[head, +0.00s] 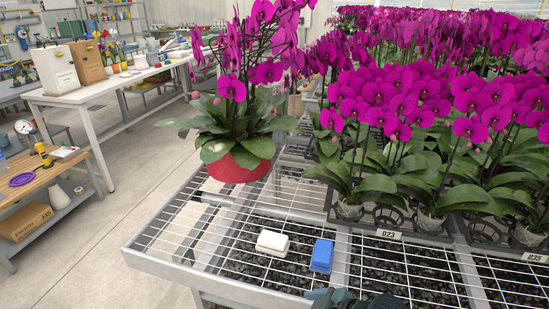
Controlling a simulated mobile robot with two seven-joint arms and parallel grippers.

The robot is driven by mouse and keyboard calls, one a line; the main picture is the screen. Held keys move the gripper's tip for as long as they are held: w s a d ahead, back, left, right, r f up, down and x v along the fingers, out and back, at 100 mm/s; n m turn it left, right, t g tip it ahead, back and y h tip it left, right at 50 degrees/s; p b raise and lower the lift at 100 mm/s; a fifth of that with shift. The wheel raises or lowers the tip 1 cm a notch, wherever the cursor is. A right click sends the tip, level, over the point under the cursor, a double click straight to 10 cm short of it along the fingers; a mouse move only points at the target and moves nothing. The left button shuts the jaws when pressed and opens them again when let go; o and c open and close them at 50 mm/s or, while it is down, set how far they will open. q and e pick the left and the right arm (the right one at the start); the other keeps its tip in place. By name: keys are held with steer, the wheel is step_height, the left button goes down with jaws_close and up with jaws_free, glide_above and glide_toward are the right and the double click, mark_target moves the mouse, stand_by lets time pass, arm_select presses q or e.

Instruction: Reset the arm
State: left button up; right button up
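Neither of my grippers can be made out in the head view, and no arm is seen coming in from the left or right. A large magenta orchid in a red pot (238,167) is at the left part of the wire-mesh bench (165,262). A white block-like item (272,242) and a blue one (322,256) lie on the mesh near the front edge. A dark teal object (355,301) is cut off by the bottom edge of the picture; I cannot tell what it is.
Trays of magenta orchids fill the bench's right and back, with tags 023 (388,235) and 035 (535,257). A wooden side table (45,181) stands at left, a white worktable (88,97) behind it. The front-left mesh is clear.

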steer(key=s+d+f+m+t+h, duration=0.2)
steer(key=s+d+m+t, duration=0.1)
steer(key=s+d+m, duration=0.1)
steer(key=s+d+f+m+t+h, duration=0.2)
steer(key=s+d+m+t, duration=0.1)
steer(key=s, duration=0.4)
steer(key=shift+s+d+f+m+h, duration=0.15)
steer(key=shift+d+f+m+h, duration=0.35)
steer(key=shift+m, duration=0.6)
steer(key=shift+r, duration=0.2)
